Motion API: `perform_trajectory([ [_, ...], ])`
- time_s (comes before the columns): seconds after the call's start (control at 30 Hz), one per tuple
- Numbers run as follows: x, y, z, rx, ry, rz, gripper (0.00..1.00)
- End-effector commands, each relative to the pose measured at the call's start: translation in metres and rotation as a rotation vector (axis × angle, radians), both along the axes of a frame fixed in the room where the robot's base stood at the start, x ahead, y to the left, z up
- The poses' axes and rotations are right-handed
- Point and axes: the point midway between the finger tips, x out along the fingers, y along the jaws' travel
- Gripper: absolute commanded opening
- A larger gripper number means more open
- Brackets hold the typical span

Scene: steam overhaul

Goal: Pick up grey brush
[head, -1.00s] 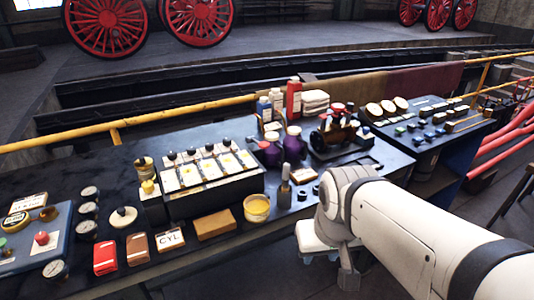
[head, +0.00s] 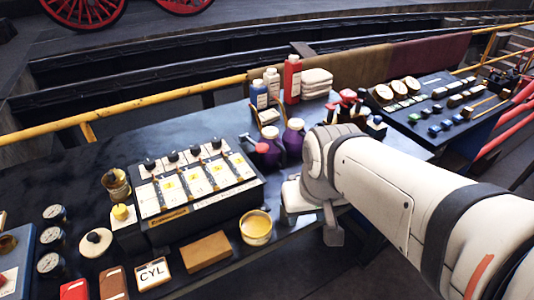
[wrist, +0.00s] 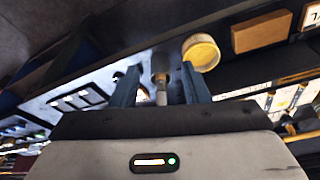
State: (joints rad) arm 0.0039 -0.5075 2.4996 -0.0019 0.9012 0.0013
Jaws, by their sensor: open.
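In the wrist view, a slim upright-looking object that appears to be the grey brush (wrist: 161,88) shows between the two blue-grey fingers of my gripper (wrist: 159,72). In the head view, my arm hides the brush and the fingertips.
A yellow-filled tub (head: 256,227) stands close beside the brush; it also shows in the wrist view (wrist: 201,52). A brown block (head: 205,251), a CYL card (head: 153,273) and a black panel box (head: 195,205) are left. Purple bottles (head: 293,140) stand behind.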

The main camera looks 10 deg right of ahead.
Motion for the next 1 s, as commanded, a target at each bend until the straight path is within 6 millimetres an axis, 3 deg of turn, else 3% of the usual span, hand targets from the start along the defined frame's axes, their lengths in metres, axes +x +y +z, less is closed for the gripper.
perform_trajectory([
  [0.17,0.023,-0.013,0.006,0.029,0.044,-0.101,0.45],
  [0.4,0.09,-0.015,0.009,0.084,0.16,-0.473,0.45],
  [0.6,0.129,-0.015,0.0,0.096,0.221,-0.703,0.45],
  [0.77,0.14,-0.015,-0.008,0.098,0.236,-0.771,0.45],
  [1.0,0.14,-0.015,-0.034,0.099,0.238,-0.776,0.45],
])
